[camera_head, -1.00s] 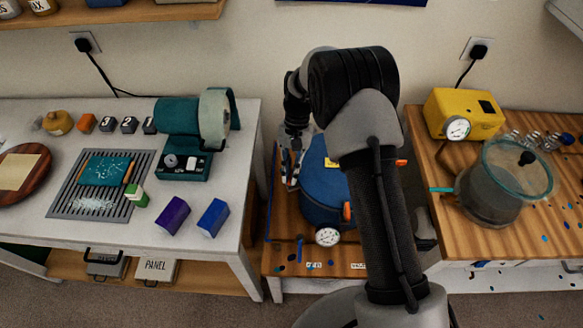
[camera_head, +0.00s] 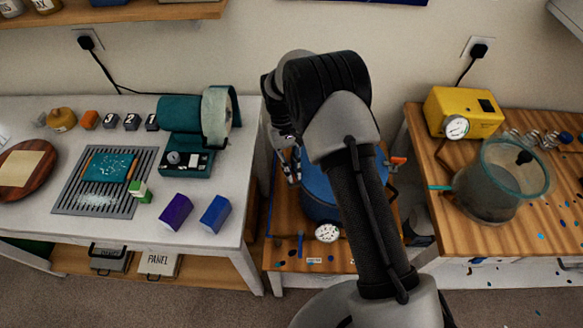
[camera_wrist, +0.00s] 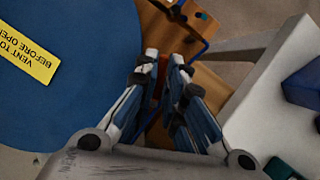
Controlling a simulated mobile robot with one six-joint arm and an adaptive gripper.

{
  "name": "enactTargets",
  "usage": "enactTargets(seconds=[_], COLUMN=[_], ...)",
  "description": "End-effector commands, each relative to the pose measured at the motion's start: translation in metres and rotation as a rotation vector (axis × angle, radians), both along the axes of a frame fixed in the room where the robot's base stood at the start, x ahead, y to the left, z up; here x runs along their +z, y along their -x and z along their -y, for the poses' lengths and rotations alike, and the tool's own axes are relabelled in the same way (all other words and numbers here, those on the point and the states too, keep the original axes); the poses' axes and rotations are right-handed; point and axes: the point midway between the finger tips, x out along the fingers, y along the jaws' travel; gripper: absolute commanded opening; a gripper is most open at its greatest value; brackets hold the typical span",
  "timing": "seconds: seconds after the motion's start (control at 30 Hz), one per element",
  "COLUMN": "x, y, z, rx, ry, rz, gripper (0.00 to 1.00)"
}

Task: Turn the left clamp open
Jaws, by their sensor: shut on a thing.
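The blue pressure pot (camera_head: 318,190) stands on the low wooden bench, partly hidden behind my arm. Its blue lid (camera_wrist: 60,75) fills the left of the wrist view. My gripper (camera_head: 291,168) is at the pot's left edge; in the wrist view its fingers (camera_wrist: 165,62) are close together beside the lid. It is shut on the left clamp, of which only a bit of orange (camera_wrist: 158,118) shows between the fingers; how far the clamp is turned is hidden. An orange clamp (camera_head: 398,160) sticks out at the pot's right.
A yellow label (camera_wrist: 28,55) about venting before opening lies on the lid. A pressure gauge (camera_head: 327,232) sits at the pot's front. A white table (camera_head: 110,222) stands close on the left; a wooden bench with a clear chamber (camera_head: 490,190) and a yellow pump (camera_head: 463,112) is on the right.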

Motion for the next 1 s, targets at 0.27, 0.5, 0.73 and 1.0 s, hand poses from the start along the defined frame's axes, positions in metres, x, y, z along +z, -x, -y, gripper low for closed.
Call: enactTargets(seconds=[0.27,0.5,0.73,1.0], x=[0.0005,0.0005,0.0002,0.0001], y=[-0.0007,-0.0007,-0.0004,-0.0002], z=[-0.0002,-0.0002,-0.0001,-0.0002], rx=[0.011,0.011,0.01,0.009], ry=[0.0,-0.001,0.0,-0.001], rz=[0.002,0.003,0.001,0.001], gripper=[0.0,0.15,0.3,0.3])
